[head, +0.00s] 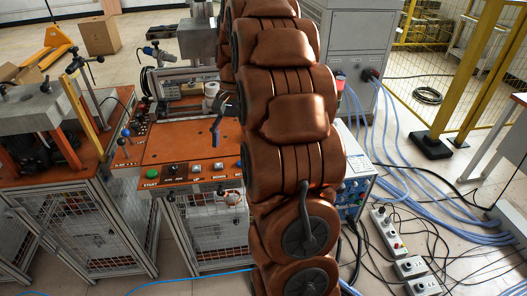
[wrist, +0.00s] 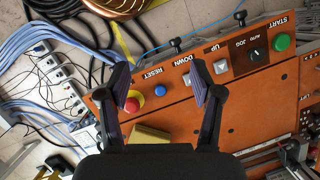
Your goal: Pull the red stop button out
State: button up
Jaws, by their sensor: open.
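The red stop button (wrist: 132,104), with a yellow part beside it, sits at the end of the orange control panel (wrist: 255,95) in the wrist view. It lies just inside the left finger of my gripper (wrist: 160,76), which is open and empty above the panel. The blue RESET button (wrist: 160,90) shows between the two fingers. I cannot tell whether a finger touches the red button. In the head view my arm covers the red button, and the panel (head: 170,150) shows left of the arm.
White DOWN (wrist: 189,79) and UP (wrist: 221,66) buttons, a black knob (wrist: 255,55) and a green START button (wrist: 282,42) line the panel. A yellow block (wrist: 150,138) is near the gripper base. Cables and power strips (head: 390,235) cover the floor at right.

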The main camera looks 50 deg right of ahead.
jog(key=d+f+m+t+y, duration=0.1)
jog(key=d+f+m, duration=0.1)
jog(key=d, duration=0.6)
jog(key=d+f+m, duration=0.3)
jog(key=d, duration=0.5)
jog(key=shift+w+p+x, duration=0.15)
jog(key=shift+p+x, duration=0.2)
jog(key=shift+x, duration=1.45)
jog(key=shift+w+p+x, duration=0.2)
jog(key=shift+p+x, duration=0.15)
jog(key=shift+x, duration=1.5)
jog(key=shift+a, duration=0.15)
grip_shut()
